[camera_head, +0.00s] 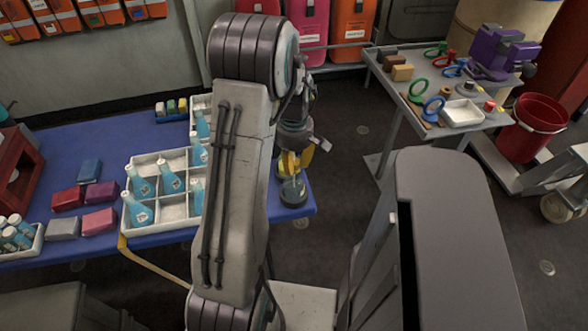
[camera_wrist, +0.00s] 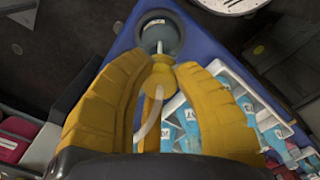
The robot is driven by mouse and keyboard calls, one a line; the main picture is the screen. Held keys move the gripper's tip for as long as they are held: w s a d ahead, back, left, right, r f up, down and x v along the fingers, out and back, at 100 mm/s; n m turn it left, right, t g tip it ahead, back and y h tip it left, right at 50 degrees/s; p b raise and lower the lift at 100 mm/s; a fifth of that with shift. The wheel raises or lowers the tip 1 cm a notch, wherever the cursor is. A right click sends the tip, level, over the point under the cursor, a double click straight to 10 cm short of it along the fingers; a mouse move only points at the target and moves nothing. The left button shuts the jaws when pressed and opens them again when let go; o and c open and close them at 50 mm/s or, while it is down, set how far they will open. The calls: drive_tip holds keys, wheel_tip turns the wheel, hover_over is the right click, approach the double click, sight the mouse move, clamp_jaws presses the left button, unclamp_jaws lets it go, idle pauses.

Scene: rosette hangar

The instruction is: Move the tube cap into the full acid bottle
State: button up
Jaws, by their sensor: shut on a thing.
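My gripper (camera_head: 295,162) has yellow fingers and is over the right end of the blue table. In the wrist view my gripper (camera_wrist: 166,64) is shut on the tube cap (camera_wrist: 158,84), a yellowish round piece with a pale tube curving down from it. The full acid bottle (camera_head: 293,194) is dark, rounded and upright near the table's right corner, directly below my gripper. In the wrist view the bottle (camera_wrist: 161,29) shows a small label just beyond the fingertips. The cap's lower end appears at the bottle's neck; I cannot tell whether it touches.
A white divided crate (camera_head: 158,158) with several blue bottles stands left of my arm on the blue table (camera_head: 80,150). Colored boxes (camera_head: 68,198) lie further left. A grey side table (camera_head: 395,85) with tools stands at right. A grey cabinet (camera_head: 455,235) stands at front right.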

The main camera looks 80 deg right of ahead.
wheel_tip(320, 180, up, 7)
drive_tip(key=shift+p, duration=0.3)
drive_tip(key=shift+r+p, duration=1.85)
drive_tip(key=shift+r, duration=0.45)
drive_tip(key=shift+r, duration=0.1)
drive_tip(key=shift+w+a+r+p, duration=0.1)
drive_tip(key=shift+p, duration=0.45)
